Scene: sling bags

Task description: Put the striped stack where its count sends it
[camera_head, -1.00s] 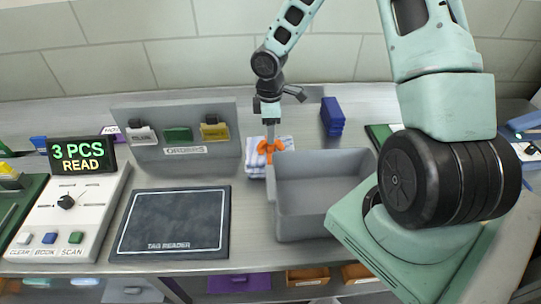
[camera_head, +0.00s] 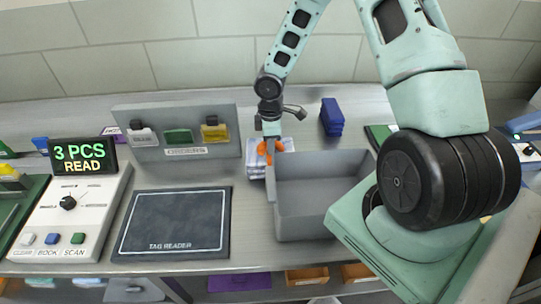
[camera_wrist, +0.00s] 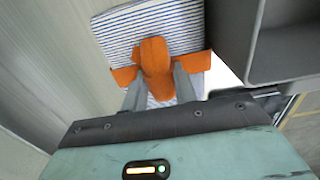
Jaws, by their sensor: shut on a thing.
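The striped stack (camera_head: 256,147), white and blue cloth, is on the counter behind the left end of the grey bin. My gripper (camera_head: 268,152) is over it from above, shut on its orange strap. In the wrist view the striped cloth (camera_wrist: 130,27) fills the top, and the raised orange strap (camera_wrist: 154,58) is between my two fingers. My gripper (camera_wrist: 160,88) hides part of the stack. I cannot tell whether the stack is lifted. The display (camera_head: 83,155) reads "3 PCS READ". The dark tag reader pad (camera_head: 174,215) is bare.
The grey open bin (camera_head: 318,212) looks empty and stands close to the stack's right. An ORDERS rack (camera_head: 180,164) with grey, green and yellow tags is at the left. A control box (camera_head: 60,225) has CLEAR, BOOK and SCAN buttons. A blue stack (camera_head: 332,117) is behind the bin.

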